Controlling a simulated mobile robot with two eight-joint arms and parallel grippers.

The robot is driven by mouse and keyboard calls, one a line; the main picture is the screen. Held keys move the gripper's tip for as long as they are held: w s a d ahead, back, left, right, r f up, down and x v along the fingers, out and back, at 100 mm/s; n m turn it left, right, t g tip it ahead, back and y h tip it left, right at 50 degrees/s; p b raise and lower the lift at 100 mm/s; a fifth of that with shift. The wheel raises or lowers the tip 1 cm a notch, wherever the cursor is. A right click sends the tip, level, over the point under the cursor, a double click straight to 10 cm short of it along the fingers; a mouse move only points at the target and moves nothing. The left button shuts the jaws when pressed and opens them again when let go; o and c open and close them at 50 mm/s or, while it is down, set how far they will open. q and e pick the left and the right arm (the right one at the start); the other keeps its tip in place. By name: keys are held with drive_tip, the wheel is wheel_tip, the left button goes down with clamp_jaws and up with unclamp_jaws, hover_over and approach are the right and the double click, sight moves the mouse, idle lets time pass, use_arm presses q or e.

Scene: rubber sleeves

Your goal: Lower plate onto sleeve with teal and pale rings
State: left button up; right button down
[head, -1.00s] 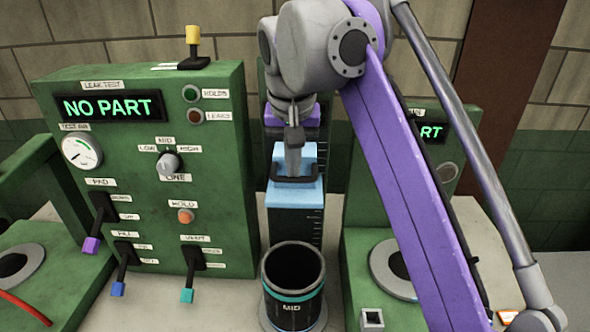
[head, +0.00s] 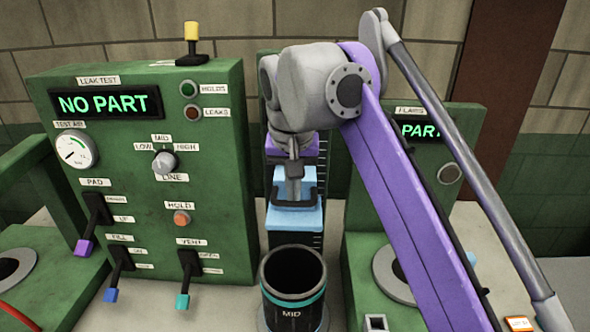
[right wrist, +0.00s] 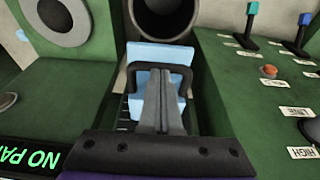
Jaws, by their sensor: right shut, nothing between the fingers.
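A dark sleeve (head: 292,276) marked MID, with a teal ring, stands upright and open-topped at the bottom centre of the head view. Its open mouth also shows at the top of the right wrist view (right wrist: 164,14). The pale blue plate piece (head: 297,220) with a black handle (head: 310,198) is behind the sleeve, on a dark upright with tick marks. It does not cover the sleeve's mouth. My right gripper (head: 295,184) is shut and empty, with its fingertips at the handle; contact is unclear. In the right wrist view the fingers (right wrist: 160,98) overlap the handle. My left gripper is not in view.
A green leak test panel (head: 225,200) reading NO PART stands left of the sleeve, with levers for PAD (head: 84,246), FILL (head: 110,294) and VENT (head: 182,301). Another green station (head: 465,125) stands to the right, partly behind my right arm.

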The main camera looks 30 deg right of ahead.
sight(294, 227)
drive_tip(key=shift+s+a+f+b+x, duration=0.2)
drive_tip(key=shift+b+x, duration=0.45)
drive_tip(key=shift+x, duration=0.55)
drive_tip(key=shift+s+a+r+b+x, duration=0.1)
drive_tip(key=shift+s+b+x, duration=0.2)
drive_tip(key=shift+b+x, duration=0.65)
drive_tip(key=shift+s+a+f+b+x, duration=0.15)
drive_tip(key=shift+s+b+x, duration=0.15)
drive_tip(key=shift+x, duration=1.15)
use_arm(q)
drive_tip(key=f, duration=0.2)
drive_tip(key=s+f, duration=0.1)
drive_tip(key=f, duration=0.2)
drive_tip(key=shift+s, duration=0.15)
use_arm(e)
drive_tip(key=shift+r, duration=0.1)
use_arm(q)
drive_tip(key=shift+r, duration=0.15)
